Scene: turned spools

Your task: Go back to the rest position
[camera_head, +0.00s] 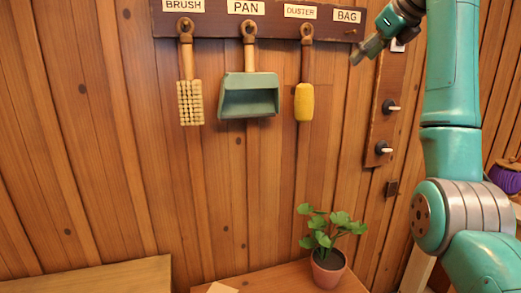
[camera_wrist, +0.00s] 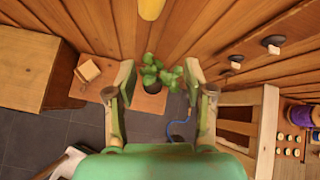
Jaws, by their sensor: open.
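My gripper (camera_head: 364,48) is at the upper right in the head view, in front of the wall near the right end of the rack. In the wrist view my gripper (camera_wrist: 157,92) has its two fingers wide apart, with nothing held between them. A brush (camera_head: 190,95), a green pan (camera_head: 249,97) and a duster (camera_head: 304,100) with a yellow head hang from the rack (camera_head: 275,26) under their labels. The peg (camera_head: 351,31) under the BAG label is bare. The duster's yellow head (camera_wrist: 151,8) shows at the top of the wrist view.
A potted plant (camera_head: 328,266) stands on a small wooden table (camera_head: 285,279) below the rack. Switches (camera_head: 388,106) are on a wall board at right. A wooden chair-like frame (camera_wrist: 262,130) and a purple spool (camera_wrist: 300,115) are at right. A blue cord (camera_wrist: 181,135) lies below.

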